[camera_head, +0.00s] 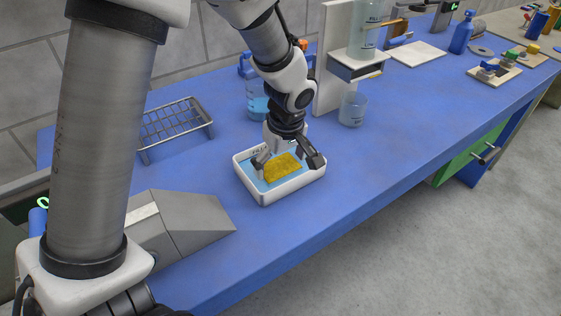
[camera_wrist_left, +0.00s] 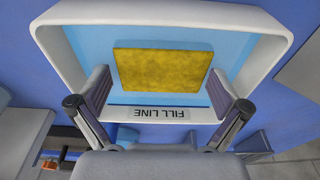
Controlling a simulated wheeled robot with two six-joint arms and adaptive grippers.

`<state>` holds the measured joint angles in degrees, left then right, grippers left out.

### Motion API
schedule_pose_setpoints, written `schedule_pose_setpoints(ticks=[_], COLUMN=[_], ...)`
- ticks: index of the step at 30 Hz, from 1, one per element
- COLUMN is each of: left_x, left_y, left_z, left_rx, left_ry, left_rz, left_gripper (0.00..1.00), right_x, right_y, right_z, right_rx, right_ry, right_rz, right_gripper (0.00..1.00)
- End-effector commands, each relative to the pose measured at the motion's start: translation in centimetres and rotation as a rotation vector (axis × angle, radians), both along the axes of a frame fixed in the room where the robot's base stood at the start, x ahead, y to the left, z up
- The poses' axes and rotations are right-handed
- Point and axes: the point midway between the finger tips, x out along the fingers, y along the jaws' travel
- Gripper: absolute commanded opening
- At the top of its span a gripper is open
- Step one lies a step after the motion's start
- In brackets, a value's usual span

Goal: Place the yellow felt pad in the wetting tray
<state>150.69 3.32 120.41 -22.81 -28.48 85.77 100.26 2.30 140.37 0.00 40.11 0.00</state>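The yellow felt pad (camera_head: 283,168) lies flat inside the white wetting tray (camera_head: 291,188), over its light blue bottom. In the left wrist view the pad (camera_wrist_left: 163,68) shows whole, with blue around it, and the tray rim (camera_wrist_left: 160,11) frames it. My left gripper (camera_head: 288,165) reaches down into the tray from above. Its fingers (camera_wrist_left: 162,95) are spread wide, one on either side of the pad, with gaps between them and the pad's edges. A "FILL LINE" label (camera_wrist_left: 161,113) shows on the tray's inner wall. My right gripper is not clearly seen.
A wire rack (camera_head: 176,126) stands left of the tray on the blue bench (camera_head: 400,150). A blue-capped bottle (camera_head: 257,102) and a beaker (camera_head: 353,109) under a white stand (camera_head: 333,60) are behind it. A grey wedge-shaped block (camera_head: 190,222) is at the front left.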

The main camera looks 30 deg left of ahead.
Motion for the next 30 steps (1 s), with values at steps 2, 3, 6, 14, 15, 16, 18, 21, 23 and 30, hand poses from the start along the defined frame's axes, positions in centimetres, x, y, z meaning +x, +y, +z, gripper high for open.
schedule_pose_setpoints(ticks=[2,3,6,14,15,16,18,21,23,30], left_x=[0.0,0.0,0.0,-0.1,-0.2,-0.3,-0.4,-0.5,-0.6,-0.7], left_y=[0.0,0.0,0.0,-0.6,-0.8,-0.9,-1.1,-1.4,-1.5,-1.7], left_z=[0.0,0.0,0.4,5.3,6.4,7.2,8.9,10.8,11.6,12.3], left_rx=[0.000,0.000,0.000,0.002,0.001,0.001,0.002,0.002,0.001,0.000], left_ry=[0.000,0.000,0.000,-0.008,-0.007,-0.007,-0.006,-0.004,-0.004,0.000], left_rz=[0.000,0.000,0.000,0.001,0.000,0.000,0.000,0.001,0.001,-0.001], left_gripper=[1.00,1.00,1.00,1.00,1.00,1.00,1.00,1.00,1.00,1.00], right_x=[0.0,0.0,0.0,0.0,0.0,0.0,0.0,0.0,0.0,0.0], right_y=[0.0,0.0,0.0,0.0,0.0,0.0,0.0,0.0,0.0,0.0], right_z=[0.0,0.0,0.4,1.3,1.4,1.5,1.7,1.9,2.0,2.0], right_rx=[0.000,0.000,0.000,0.000,0.000,0.000,0.000,0.000,0.000,0.000], right_ry=[0.000,0.000,0.000,0.000,0.000,0.000,0.000,0.000,0.000,0.000], right_rz=[0.000,0.000,0.000,0.000,0.000,0.000,0.000,0.000,0.000,0.000], right_gripper=[0.40,0.40,0.40,0.40,0.40,0.40,0.40,0.40,0.40,0.40])
